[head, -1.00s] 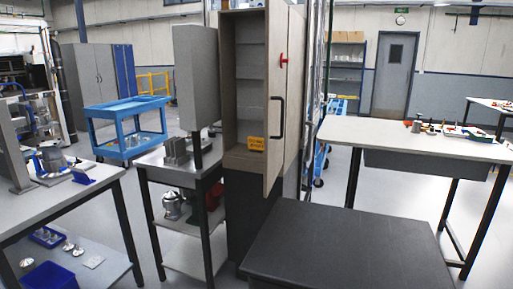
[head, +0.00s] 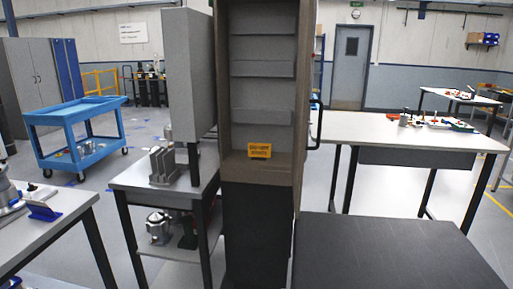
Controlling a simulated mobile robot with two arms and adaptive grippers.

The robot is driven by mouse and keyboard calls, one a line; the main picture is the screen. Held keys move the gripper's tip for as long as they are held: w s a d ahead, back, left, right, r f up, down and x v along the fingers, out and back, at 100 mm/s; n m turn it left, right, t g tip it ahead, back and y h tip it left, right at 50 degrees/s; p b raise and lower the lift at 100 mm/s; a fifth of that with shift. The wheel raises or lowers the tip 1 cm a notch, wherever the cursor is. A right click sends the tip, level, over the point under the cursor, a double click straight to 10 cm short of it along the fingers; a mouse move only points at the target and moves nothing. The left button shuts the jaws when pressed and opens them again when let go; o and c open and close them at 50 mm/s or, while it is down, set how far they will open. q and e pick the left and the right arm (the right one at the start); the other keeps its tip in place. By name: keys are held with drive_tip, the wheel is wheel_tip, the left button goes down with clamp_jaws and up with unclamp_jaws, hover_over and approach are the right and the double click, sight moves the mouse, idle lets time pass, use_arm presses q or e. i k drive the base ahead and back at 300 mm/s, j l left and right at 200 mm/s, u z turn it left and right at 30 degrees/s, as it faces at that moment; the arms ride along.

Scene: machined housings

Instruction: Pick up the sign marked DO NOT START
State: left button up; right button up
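A small orange-yellow sign (head: 260,150) with dark lettering stands at the front of the bottom shelf of a tall, narrow cabinet (head: 223,95). The lettering is too small to read for certain. The cabinet is open toward me, and its door stands swung out on the right, seen nearly edge-on, with a black handle (head: 318,125). Neither of my grippers is in view.
A dark flat-topped block (head: 390,250) fills the lower right, close to the cabinet. A blue cart (head: 75,110) stands farther left. A long table (head: 400,135) stands right.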

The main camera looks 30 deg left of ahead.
sight(259, 152)
drive_tip(key=i+j+z, duration=0.2)
drive_tip(key=j+z, duration=0.15)
drive_tip(key=j, duration=0.7)
drive_tip(key=j+z, duration=0.4)
drive_tip(key=j, duration=0.65)
drive_tip(key=i, duration=0.05)
